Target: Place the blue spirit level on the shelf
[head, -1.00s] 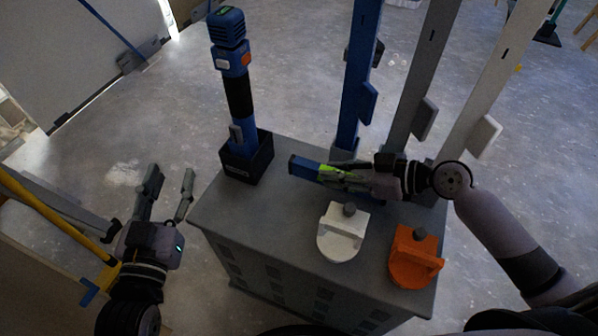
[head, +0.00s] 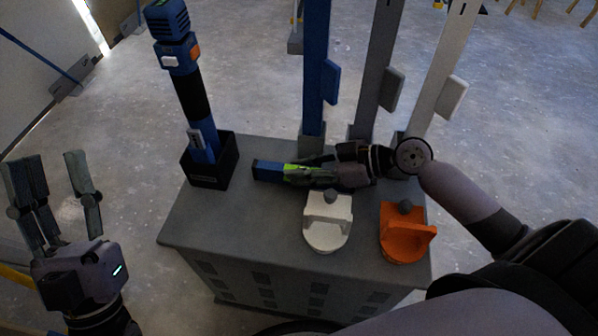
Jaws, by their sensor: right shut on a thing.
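The blue spirit level (head: 268,171), with a bright green part, lies along the grey cabinet top. My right gripper (head: 297,176) is shut on it from the right, and its fingers hide part of the level. I cannot tell whether the level touches the cabinet top. My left gripper (head: 55,190) is open and empty at the far left, over the floor and apart from the cabinet. I cannot make out a shelf for certain.
The grey cabinet (head: 200,232) also bears a blue tool in a black holder (head: 209,170), a white fixture (head: 327,225) and an orange fixture (head: 405,236). Blue (head: 316,70), grey (head: 378,65) and white (head: 440,70) uprights stand along its back edge.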

